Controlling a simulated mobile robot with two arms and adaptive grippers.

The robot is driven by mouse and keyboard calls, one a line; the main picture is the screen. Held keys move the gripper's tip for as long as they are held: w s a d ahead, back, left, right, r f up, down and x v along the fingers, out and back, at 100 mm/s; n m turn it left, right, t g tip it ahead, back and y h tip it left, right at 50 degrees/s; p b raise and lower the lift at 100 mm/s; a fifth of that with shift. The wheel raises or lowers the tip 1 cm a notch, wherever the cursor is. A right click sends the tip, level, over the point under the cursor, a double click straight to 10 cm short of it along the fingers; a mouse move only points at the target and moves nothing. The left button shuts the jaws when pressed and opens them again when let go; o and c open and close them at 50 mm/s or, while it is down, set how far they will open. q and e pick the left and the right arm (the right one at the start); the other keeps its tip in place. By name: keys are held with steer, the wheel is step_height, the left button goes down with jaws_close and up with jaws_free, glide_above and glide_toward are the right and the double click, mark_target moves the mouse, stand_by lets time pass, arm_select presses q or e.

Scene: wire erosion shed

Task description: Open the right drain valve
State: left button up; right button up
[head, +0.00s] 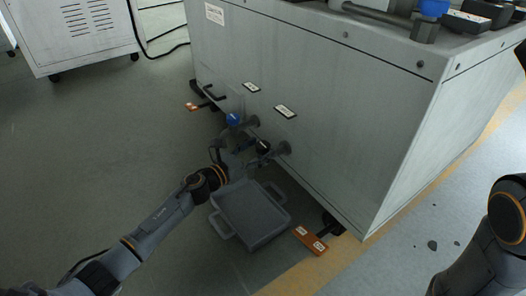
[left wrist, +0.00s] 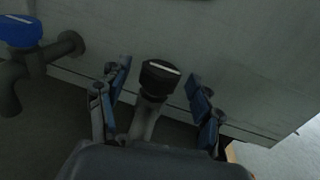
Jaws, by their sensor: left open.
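The right drain valve has a black knob (head: 263,147) with a pale line across its top, on a pipe low on the grey machine's side. In the left wrist view the black knob (left wrist: 161,73) stands between the two fingers of my left gripper (left wrist: 157,80), with space on both sides. My left gripper (head: 246,150) is open at the valve in the head view, partly hard to make out against it. The left valve has a blue knob (head: 233,119), also seen at the left of the wrist view (left wrist: 20,30). My right gripper is not in view.
A grey tray (head: 250,212) with handles lies on the floor below the valves. Orange-tagged feet (head: 311,240) stick out at the base of the machine (head: 340,110). A white vented cabinet (head: 85,35) stands at the back left. The floor at the left is clear.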

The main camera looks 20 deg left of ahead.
arm_select(q)
steer(key=shift+x, duration=0.95)
steer(key=shift+c, duration=0.2)
steer(key=c, duration=1.1)
